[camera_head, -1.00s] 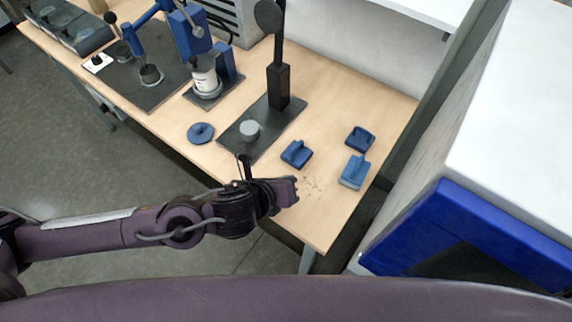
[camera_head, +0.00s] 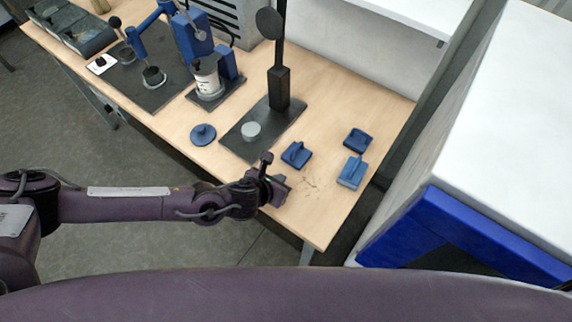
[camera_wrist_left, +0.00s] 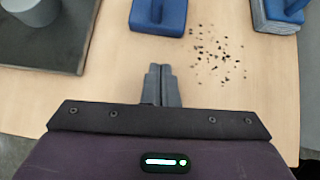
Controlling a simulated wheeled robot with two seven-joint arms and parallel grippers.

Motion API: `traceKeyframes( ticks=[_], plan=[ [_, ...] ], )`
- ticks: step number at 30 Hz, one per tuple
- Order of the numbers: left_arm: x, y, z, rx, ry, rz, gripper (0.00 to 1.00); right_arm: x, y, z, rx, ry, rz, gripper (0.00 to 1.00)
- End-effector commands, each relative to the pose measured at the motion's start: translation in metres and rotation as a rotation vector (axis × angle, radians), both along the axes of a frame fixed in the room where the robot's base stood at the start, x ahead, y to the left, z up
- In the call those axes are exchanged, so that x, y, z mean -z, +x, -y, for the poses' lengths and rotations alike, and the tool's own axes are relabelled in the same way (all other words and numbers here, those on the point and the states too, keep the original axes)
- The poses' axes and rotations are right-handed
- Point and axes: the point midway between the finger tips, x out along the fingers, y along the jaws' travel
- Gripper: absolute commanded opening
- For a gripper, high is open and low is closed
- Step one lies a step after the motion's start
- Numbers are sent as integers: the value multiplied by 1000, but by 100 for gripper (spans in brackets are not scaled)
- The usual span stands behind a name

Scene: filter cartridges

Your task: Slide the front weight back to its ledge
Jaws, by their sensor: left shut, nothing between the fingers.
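Three blue blocks with raised grips stand on the right part of the wooden table: one nearest my gripper (camera_head: 296,154), one at the back (camera_head: 357,141) and a lighter one at the right (camera_head: 351,172). I cannot tell which is the front weight, and no ledge is clearly seen. My left gripper (camera_head: 284,188) is shut and empty above the table's front edge, short of the nearest block. In the left wrist view the closed fingers (camera_wrist_left: 160,72) point at that block (camera_wrist_left: 158,15), apart from it. The lighter block (camera_wrist_left: 278,14) is cut off at the top right.
Dark crumbs (camera_head: 312,184) lie on the table (camera_head: 325,215) right of my gripper. A black stand (camera_head: 242,142) with a grey disc (camera_head: 251,131) and a round blue piece (camera_head: 203,134) are to the left. A white and blue cabinet (camera_head: 470,235) stands at the right.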

Motion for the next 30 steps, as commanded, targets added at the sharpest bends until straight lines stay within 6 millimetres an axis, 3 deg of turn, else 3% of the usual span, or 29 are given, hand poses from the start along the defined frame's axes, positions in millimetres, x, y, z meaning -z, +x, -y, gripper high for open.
traceKeyframes(
  ticks=[3,9,21,26,30],
  plan=[
    [-6,16,11,0,-3,2,0,-14,0,0,0,0,-1,36],
    [-3,29,18,-1,-2,1,0,-19,0,1,0,-1,-1,36],
    [-2,32,20,-1,-2,1,0,-19,0,5,0,-5,-1,36],
    [2,47,29,-1,-3,5,0,-5,0,5,1,-6,-1,36],
    [5,79,50,-1,-5,8,0,22,0,6,1,-6,-1,36]
  ],
)
